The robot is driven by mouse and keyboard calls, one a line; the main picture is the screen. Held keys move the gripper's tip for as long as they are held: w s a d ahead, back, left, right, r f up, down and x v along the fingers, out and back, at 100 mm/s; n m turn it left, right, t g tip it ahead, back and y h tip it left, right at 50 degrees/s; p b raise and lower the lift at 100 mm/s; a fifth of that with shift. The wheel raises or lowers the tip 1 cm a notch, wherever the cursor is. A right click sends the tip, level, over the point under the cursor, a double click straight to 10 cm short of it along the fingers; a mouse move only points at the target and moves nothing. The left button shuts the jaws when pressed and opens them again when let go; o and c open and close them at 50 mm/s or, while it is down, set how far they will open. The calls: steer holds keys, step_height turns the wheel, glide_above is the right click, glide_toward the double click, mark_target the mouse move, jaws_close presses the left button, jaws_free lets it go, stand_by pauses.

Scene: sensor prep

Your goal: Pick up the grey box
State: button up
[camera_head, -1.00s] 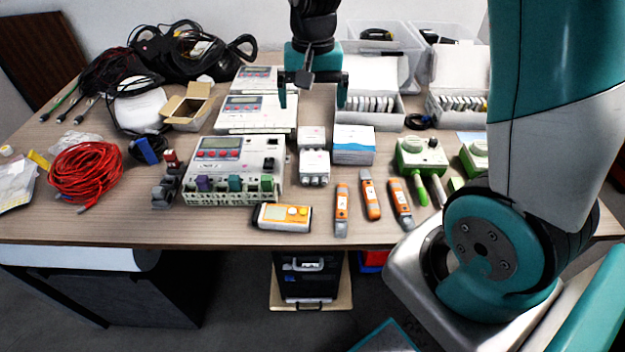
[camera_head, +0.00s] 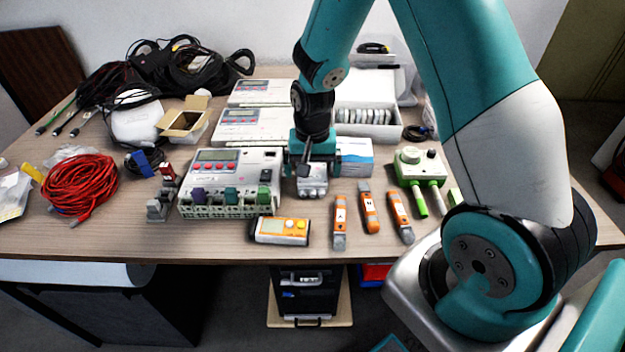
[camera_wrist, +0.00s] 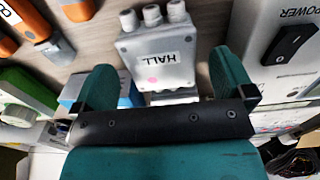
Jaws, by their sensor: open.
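The grey box (camera_head: 312,186) is a small box with several cable glands along its front edge. In the wrist view the grey box (camera_wrist: 158,62) carries a "HALL" label and a pink dot. My gripper (camera_head: 312,166) is over it, pointing down. In the wrist view my gripper (camera_wrist: 165,78) is open, one teal finger on each side of the box's near part, with gaps showing. I cannot tell the exact height of the fingertips above the table. The gripper hides the box's rear part in the head view.
A large white device (camera_head: 232,180) with coloured terminals stands close to the left. A white and blue carton (camera_head: 356,158) is close at the right rear. Orange tools (camera_head: 370,208) and a yellow meter (camera_head: 281,230) lie in front. A green device (camera_head: 420,165) is farther right.

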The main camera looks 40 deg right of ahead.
step_height(320, 180, down, 2)
steer(key=shift+f, duration=0.15)
steer(key=c, duration=0.9)
